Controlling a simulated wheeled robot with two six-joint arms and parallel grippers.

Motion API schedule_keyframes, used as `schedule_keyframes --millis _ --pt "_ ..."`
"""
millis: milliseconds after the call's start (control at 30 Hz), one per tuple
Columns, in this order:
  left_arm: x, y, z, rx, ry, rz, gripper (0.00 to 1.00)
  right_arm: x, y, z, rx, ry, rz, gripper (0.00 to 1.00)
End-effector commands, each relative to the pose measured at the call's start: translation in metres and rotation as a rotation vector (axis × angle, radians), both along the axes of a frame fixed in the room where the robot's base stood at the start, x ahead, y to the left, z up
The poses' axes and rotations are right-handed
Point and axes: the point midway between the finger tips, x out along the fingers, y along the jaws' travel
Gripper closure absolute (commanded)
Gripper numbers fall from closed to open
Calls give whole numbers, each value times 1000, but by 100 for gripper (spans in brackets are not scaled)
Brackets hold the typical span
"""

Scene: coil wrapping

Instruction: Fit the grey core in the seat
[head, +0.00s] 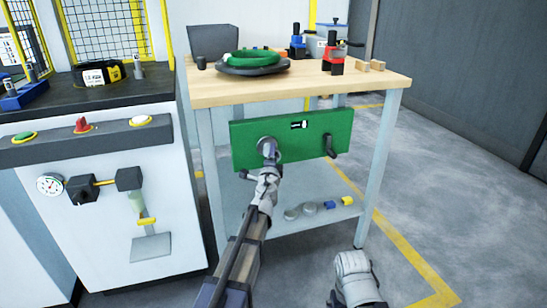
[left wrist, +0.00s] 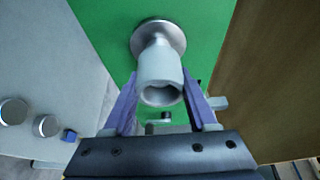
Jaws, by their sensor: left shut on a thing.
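A pale grey hollow core (left wrist: 160,70) is between the purple fingers of my left gripper (left wrist: 160,88), which is shut on it. Its open end faces the wrist camera. Beyond it a round metal seat (left wrist: 158,36) is fixed on the green panel (left wrist: 215,35). The core lines up with the seat's middle, slightly below it in this view; I cannot tell how deep it sits. In the head view my left gripper (head: 269,160) is at the seat (head: 266,142) on the panel's left part. My right gripper (head: 355,280) hangs low at the front, away from the panel; its fingers are unclear.
A black handle (head: 330,146) juts from the panel's right side. The wooden table (head: 215,92) above holds a green coil (head: 255,57) and red and blue tools. Small parts lie on the lower shelf (head: 270,225). A white machine (head: 120,220) stands close on the left.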

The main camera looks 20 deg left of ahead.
Motion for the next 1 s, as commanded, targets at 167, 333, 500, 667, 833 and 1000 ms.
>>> schedule_keyframes --millis 167,333,500,667,833,1000 --pt "4 3 0 0 0 0 97 0 0 0 0 0 0 6" --pt "7 5 0 0 0 0 97 0 0 0 0 0 0 6" --pt "11 7 0 0 0 0 97 0 0 0 0 0 0 6" --pt "14 9 0 0 0 -1 97 0 0 0 0 0 0 6" --pt "17 11 0 0 0 -1 97 0 0 0 0 0 0 6" --pt "21 13 0 0 0 -1 97 0 0 0 0 0 0 6"
